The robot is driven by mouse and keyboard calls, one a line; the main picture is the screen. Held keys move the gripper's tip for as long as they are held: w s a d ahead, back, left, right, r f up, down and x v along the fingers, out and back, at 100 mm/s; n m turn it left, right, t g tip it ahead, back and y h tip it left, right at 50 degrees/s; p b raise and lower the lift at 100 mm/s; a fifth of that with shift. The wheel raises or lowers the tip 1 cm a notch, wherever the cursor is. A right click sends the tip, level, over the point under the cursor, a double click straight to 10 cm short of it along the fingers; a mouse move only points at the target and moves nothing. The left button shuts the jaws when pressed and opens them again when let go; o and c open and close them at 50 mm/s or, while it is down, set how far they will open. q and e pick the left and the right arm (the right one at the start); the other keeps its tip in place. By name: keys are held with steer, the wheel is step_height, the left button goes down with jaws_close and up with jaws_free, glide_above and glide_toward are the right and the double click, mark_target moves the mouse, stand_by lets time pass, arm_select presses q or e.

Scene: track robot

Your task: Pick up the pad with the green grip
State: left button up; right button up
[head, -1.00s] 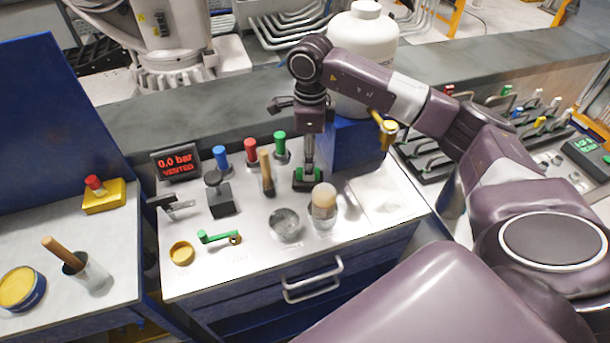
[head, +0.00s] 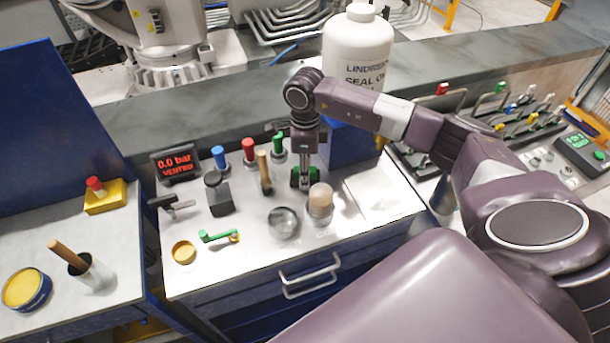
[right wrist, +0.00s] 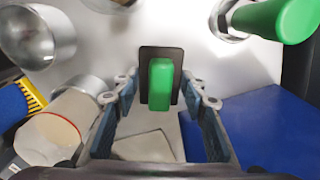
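The pad (right wrist: 146,62) is a dark flat plate with an upright green grip (right wrist: 160,84), lying on the pale worktop in the right wrist view. My left gripper is in neither view.
A blue block (head: 352,146) stands close to the right of the gripper, with a large white bottle (head: 357,48) behind. Green (head: 278,143), red (head: 249,150) and blue (head: 219,158) handles stand left of it. A glass jar (head: 320,203) and a metal cup (head: 283,223) are in front.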

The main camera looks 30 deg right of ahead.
steer(key=c, duration=0.4)
steer(key=shift+c, duration=0.2)
steer(key=shift+r, duration=0.15)
steer(key=shift+r, duration=0.65)
step_height(320, 180, up, 18)
steer(key=b, duration=0.3)
steer(key=shift+r, duration=0.25)
